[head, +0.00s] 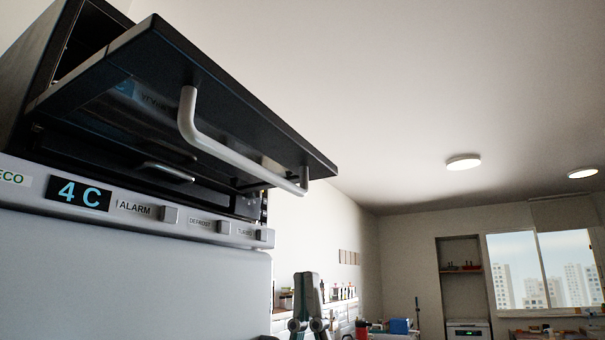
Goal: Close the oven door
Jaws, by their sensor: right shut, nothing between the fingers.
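The black oven door (205,105) hangs open at the upper left. It juts out from the dark oven (28,85) toward the right, seen from below. A pale bar handle (225,152) is fixed to the underside of the door near its outer edge. Part of the dark oven interior shows above the door at the left. My right gripper (307,283) is at the bottom centre, below the right end of the handle and apart from the door. Its fingers are together and hold nothing. My left gripper is not in view.
Below the oven is a panel with a "4 C" display (79,193) and several buttons, above a grey appliance front (120,280). A shelf with small bottles (340,292) is behind my right gripper. A window (545,270) is at the far right. Open room lies right of the door.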

